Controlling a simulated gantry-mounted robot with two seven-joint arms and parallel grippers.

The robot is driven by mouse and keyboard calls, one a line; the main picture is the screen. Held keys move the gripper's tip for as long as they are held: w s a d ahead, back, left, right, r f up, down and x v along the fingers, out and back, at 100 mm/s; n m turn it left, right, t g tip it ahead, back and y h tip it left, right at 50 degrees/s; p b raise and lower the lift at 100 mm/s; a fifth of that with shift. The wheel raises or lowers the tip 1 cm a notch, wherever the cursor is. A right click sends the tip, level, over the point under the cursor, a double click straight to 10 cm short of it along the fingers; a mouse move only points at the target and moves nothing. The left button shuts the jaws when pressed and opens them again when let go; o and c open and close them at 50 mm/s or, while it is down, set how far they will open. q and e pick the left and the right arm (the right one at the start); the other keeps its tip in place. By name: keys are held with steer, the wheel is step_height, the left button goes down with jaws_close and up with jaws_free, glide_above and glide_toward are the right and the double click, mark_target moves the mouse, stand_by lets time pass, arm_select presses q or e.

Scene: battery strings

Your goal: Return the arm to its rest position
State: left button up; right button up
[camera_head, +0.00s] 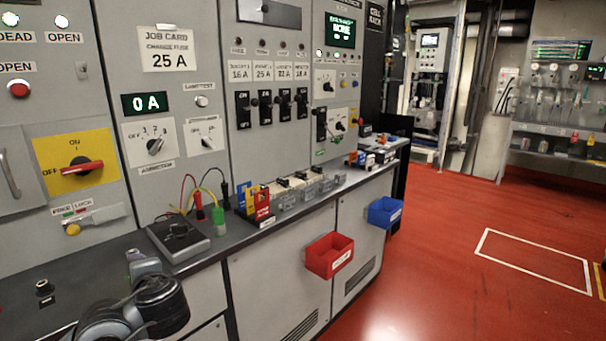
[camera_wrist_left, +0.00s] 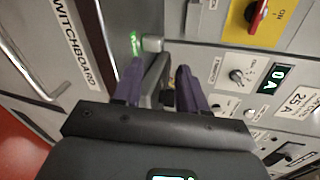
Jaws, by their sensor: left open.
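My left arm (camera_head: 155,300) enters at the bottom left of the head view, low over the dark counter (camera_head: 85,262) in front of the switchboard. My right gripper is in neither view.
The switchboard carries a red-handled switch (camera_head: 83,167), a job card (camera_head: 167,48) reading 25 A and a 0 A display (camera_head: 147,103). A dark box (camera_head: 178,240), test leads and fuse racks stand on the counter. A red bin (camera_head: 330,256) and blue bin (camera_head: 384,213) hang in front. Red floor is clear at right.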

arm_select(q)
steer(key=s+d+f+m+g+h+p, duration=0.1)
steer(key=s+d+f+g+h+p, duration=0.15)
steer(key=s+d+f+p, duration=0.5)
steer(key=s+d+f+g+h+p, duration=0.25)
steer(key=s+d+f, duration=0.45)
steer(key=f, duration=0.7)
steer(key=s+d+n+g+h+p, duration=0.1)
steer(key=s+n+g+h+p, duration=0.3)
steer(key=s, duration=0.8)
steer(key=s+d+n+h+p, duration=0.15)
steer(key=s+p, duration=0.45)
steer(key=s, duration=0.6)
steer(key=a+r+n+t+p, duration=0.2)
steer(key=a+r+n, duration=0.3)
steer(key=r, duration=0.5)
step_height(320, 180, up, 36)
steer(key=p, duration=3.7)
steer(key=shift+s+d+r, duration=0.15)
steer(key=shift+s+d, duration=0.05)
